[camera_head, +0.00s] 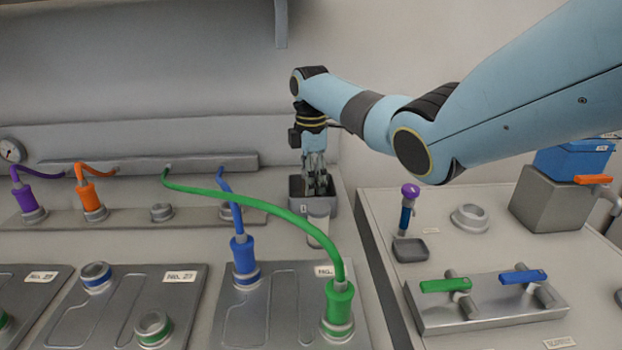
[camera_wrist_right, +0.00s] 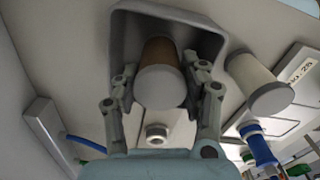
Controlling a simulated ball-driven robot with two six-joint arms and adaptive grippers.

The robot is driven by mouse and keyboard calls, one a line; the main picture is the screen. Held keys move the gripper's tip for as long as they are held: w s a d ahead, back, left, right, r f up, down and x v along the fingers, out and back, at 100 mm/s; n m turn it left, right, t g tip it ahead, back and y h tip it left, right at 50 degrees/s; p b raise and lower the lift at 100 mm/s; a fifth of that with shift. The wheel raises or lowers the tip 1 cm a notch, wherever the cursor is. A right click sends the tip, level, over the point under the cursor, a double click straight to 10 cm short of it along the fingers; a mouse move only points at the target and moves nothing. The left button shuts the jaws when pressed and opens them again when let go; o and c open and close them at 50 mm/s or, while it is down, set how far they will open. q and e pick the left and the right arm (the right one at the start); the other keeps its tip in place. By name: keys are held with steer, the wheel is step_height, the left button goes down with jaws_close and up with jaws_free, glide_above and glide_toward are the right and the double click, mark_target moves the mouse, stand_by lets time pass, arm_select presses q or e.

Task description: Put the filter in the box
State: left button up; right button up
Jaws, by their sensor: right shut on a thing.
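My right gripper (camera_head: 318,186) points down at the dark grey box (camera_head: 325,208) at the back of the bench. In the right wrist view its two fingers (camera_wrist_right: 162,88) are shut on a brown cylindrical filter with a pale end cap (camera_wrist_right: 162,86). The filter is within the outline of the box (camera_wrist_right: 205,40), between its walls. I cannot tell whether it touches the floor of the box. In the head view the fingers hide most of the held filter. My left gripper is not in view.
A second, pale cylinder (camera_head: 318,229) stands just in front of the box; it shows beside the box in the wrist view (camera_wrist_right: 258,84). A green cable (camera_head: 260,207) arches close by to a green plug (camera_head: 339,305). A blue plug (camera_head: 243,255) stands left.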

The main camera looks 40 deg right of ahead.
steer(key=o, duration=0.9)
steer(key=shift+f, duration=0.15)
step_height(320, 180, up, 12)
steer(key=shift+r, duration=0.15)
